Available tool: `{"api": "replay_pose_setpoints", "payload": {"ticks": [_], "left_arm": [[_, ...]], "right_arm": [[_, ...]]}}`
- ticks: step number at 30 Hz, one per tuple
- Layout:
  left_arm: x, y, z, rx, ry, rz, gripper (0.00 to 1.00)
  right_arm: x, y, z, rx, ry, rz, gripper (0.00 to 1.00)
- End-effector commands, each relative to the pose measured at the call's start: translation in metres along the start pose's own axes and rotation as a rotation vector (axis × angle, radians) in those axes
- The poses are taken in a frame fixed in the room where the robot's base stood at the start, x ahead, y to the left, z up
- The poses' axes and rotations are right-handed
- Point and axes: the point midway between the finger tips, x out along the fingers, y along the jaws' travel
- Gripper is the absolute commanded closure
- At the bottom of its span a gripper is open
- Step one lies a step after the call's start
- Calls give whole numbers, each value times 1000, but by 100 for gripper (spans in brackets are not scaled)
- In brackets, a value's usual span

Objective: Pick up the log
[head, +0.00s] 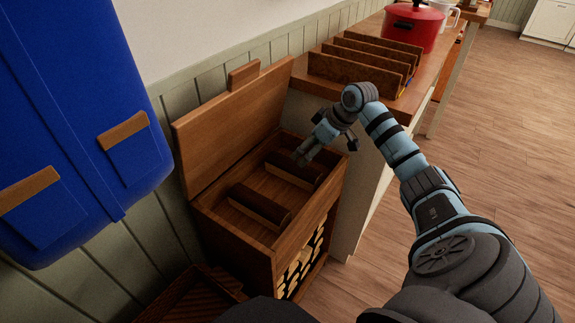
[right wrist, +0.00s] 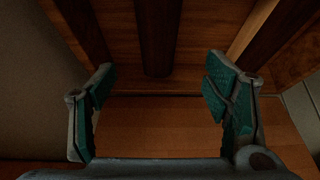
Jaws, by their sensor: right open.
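Two brown split logs lie inside an open wooden box (head: 207,215). The near log (head: 260,204) is toward the front left, and the far log (head: 287,174) is toward the back right. My right gripper (head: 301,158) points down into the box over the far log and covers part of it. Its fingers stand apart and hold nothing. In the right wrist view, the open fingers (right wrist: 162,88) show with a dark log (right wrist: 159,36) ahead between them, apart from both. My left gripper is not in view.
The box's lid (head: 235,125) is raised against the wall. A counter to its right bears a wooden rack (head: 355,72) with upright dividers and a red pot (head: 412,25). A blue padded object (head: 75,110) fills the upper left. Bare floor (head: 490,130) lies at right.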

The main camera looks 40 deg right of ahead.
Motion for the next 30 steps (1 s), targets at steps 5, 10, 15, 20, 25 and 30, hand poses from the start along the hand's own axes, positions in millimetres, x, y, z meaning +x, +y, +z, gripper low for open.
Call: {"api": "replay_pose_setpoints", "payload": {"ticks": [5,10,15,20,25,30], "left_arm": [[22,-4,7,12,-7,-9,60],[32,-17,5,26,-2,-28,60],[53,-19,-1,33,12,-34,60],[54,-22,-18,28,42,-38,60],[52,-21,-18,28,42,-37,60],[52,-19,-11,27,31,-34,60]], "right_arm": [[49,3,8,12,-1,4,30],[71,3,8,10,-2,5,30],[106,2,9,9,-1,4,30],[115,2,6,5,-3,5,30],[114,2,6,5,-3,6,36],[113,2,6,5,-3,6,64]]}}
